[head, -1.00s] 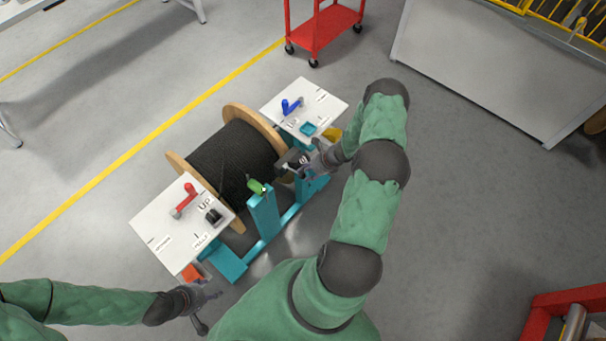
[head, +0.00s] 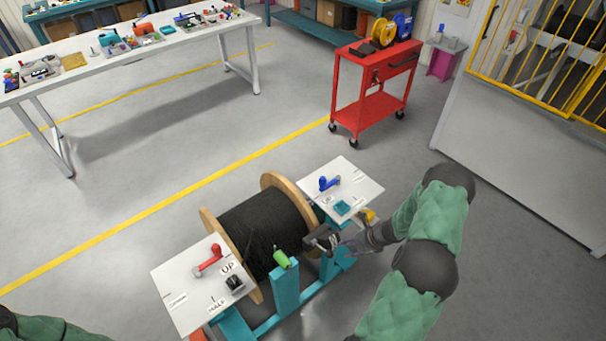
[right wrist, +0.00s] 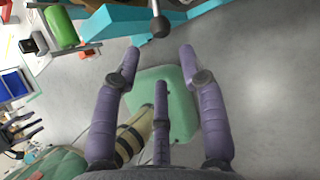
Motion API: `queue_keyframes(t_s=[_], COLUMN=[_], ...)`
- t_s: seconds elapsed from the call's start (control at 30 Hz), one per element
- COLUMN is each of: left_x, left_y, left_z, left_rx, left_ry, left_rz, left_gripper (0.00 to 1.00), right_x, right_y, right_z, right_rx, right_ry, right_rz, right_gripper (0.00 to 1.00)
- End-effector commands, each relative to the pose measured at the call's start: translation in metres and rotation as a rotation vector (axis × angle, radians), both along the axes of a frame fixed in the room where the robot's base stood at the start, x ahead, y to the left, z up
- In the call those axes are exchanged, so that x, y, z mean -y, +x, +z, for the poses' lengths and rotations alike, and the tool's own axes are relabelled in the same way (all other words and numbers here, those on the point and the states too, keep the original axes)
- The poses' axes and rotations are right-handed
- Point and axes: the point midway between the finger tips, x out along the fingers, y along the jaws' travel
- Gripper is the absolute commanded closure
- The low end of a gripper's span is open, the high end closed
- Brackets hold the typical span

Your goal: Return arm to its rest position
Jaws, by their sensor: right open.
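My right gripper (head: 347,244) is at the right side of the teal reel stand (head: 287,289), close to its dark bracket. In the right wrist view my right gripper (right wrist: 160,66) has its purple fingers spread, with nothing between them. A black ball knob on a rod (right wrist: 160,27) sits just beyond the fingertips, apart from them. The green handle (head: 282,259) on the stand also shows in the right wrist view (right wrist: 60,27).
A black cable reel (head: 262,232) with wooden flanges sits in the stand. White panels with a red lever (head: 209,259) and a blue lever (head: 327,183) flank it. A red cart (head: 372,90), a white table (head: 130,52) and a fenced grey cabinet (head: 525,150) stand beyond. Open floor lies between.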

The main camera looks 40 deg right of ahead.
Motion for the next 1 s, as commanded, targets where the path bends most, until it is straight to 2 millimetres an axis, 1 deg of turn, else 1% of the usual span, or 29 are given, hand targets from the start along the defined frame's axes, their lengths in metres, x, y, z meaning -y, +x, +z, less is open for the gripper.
queue_keyframes(t_s=[0.17, 0.23, 0.27, 0.3, 0.37, 0.47, 0.5, 0.57, 0.6, 0.67, 0.7, 0.77, 0.8, 0.9, 1.0], left_x=[0.000, 0.000, 0.000, 0.000, 0.000, 0.000, 0.000, 0.000, 0.000, 0.000, 0.000, 0.000, 0.000, 0.000, 0.000], left_y=[0.000, 0.000, 0.000, 0.000, 0.000, 0.000, 0.000, 0.000, 0.000, 0.000, 0.000, 0.000, 0.000, 0.000, 0.000], left_z=[0.000, 0.000, 0.000, 0.000, 0.000, 0.000, 0.000, 0.000, 0.000, 0.000, 0.000, 0.000, 0.000, 0.000, 0.000], left_rx=[0.000, 0.000, 0.000, 0.000, 0.000, 0.000, 0.000, 0.000, 0.000, 0.000, 0.000, 0.000, 0.000, 0.000, 0.000], left_ry=[0.000, 0.000, 0.000, 0.000, 0.000, 0.000, 0.000, 0.000, 0.000, 0.000, 0.000, 0.000, 0.000, 0.000, 0.000], left_rz=[0.000, 0.000, 0.000, 0.000, 0.000, 0.000, 0.000, 0.000, 0.000, 0.000, 0.000, 0.000, 0.000, 0.000, 0.000], left_gripper=[0.44, 0.44, 0.44, 0.44, 0.44, 0.44, 0.44, 0.44, 0.44, 0.44, 0.44, 0.44, 0.44, 0.44, 0.44], right_x=[-0.001, -0.008, -0.014, -0.025, -0.050, -0.107, -0.131, -0.163, -0.183, -0.211, -0.229, -0.255, -0.271, -0.309, -0.341], right_y=[0.000, 0.001, 0.001, 0.002, 0.002, -0.003, -0.006, -0.013, -0.018, -0.025, -0.029, -0.036, -0.040, -0.051, -0.061], right_z=[0.000, -0.002, -0.003, -0.005, -0.010, -0.018, -0.021, -0.023, -0.023, -0.023, -0.022, -0.020, -0.017, -0.010, -0.001], right_rx=[0.000, -0.004, -0.007, -0.013, -0.023, -0.028, -0.021, 0.002, 0.025, 0.071, 0.109, 0.180, 0.235, 0.391, 0.551], right_ry=[0.000, -0.004, -0.009, -0.019, -0.043, -0.110, -0.147, -0.203, -0.239, -0.297, -0.336, -0.393, -0.433, -0.523, -0.599], right_rz=[0.002, 0.031, 0.057, 0.107, 0.226, 0.529, 0.674, 0.893, 1.037, 1.253, 1.395, 1.604, 1.741, 2.047, 2.281], right_gripper=[0.58, 0.58, 0.58, 0.58, 0.58, 0.58, 0.58, 0.58, 0.58, 0.58, 0.58, 0.58, 0.58, 0.58, 0.58])
